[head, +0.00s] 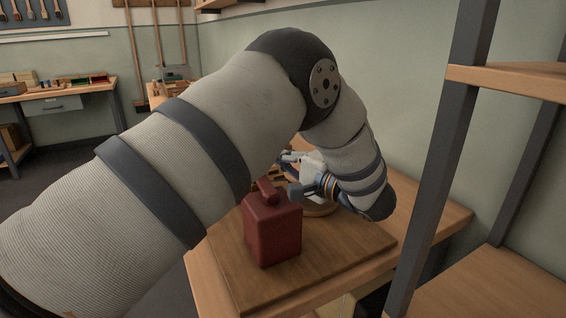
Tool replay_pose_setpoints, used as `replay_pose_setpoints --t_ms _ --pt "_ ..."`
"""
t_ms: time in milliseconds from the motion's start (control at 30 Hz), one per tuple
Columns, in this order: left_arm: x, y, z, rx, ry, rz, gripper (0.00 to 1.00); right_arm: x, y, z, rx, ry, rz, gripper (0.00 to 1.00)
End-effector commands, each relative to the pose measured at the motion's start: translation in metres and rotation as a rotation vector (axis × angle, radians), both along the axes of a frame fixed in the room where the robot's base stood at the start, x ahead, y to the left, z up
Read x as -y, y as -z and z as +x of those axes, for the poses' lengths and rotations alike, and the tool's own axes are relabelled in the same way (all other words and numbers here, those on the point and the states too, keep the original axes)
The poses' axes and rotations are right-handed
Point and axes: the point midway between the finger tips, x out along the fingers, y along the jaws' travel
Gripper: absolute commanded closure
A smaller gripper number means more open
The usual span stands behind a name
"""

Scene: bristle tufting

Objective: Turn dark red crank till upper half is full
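A dark red box-shaped machine (272,235) stands upright on a wooden board. A dark red piece (267,190), which looks like its crank, sits on top. My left arm comes in from the left and bends down over the board. My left gripper (286,174) is just behind and right of the red piece, its fingers spread apart. The nearer fingertip is close to the red piece; I cannot tell whether they touch. The brush being filled and its upper half cannot be made out; my arm and gripper cover much of that area. My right gripper is not in view.
The wooden board (340,262) lies on a light wood table (440,212). A round wooden part (320,209) shows partly behind the machine. A shelf with a dark post (440,150) stands close on the right. A workbench (75,95) is at the far left.

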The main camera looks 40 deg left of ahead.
Motion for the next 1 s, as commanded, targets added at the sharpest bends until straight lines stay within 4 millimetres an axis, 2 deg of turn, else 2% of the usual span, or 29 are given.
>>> replay_pose_setpoints --t_ms 300,867,1000 --pt "-0.007 0.002 -0.005 -0.002 -0.098 -0.001 1.00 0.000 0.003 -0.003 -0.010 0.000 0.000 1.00" --pt "-0.008 0.001 -0.007 -0.001 -0.114 -0.001 1.00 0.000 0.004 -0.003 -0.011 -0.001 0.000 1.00" --pt "-0.008 -0.016 -0.006 0.002 -0.114 -0.001 1.00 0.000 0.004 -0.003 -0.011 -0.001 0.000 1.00"
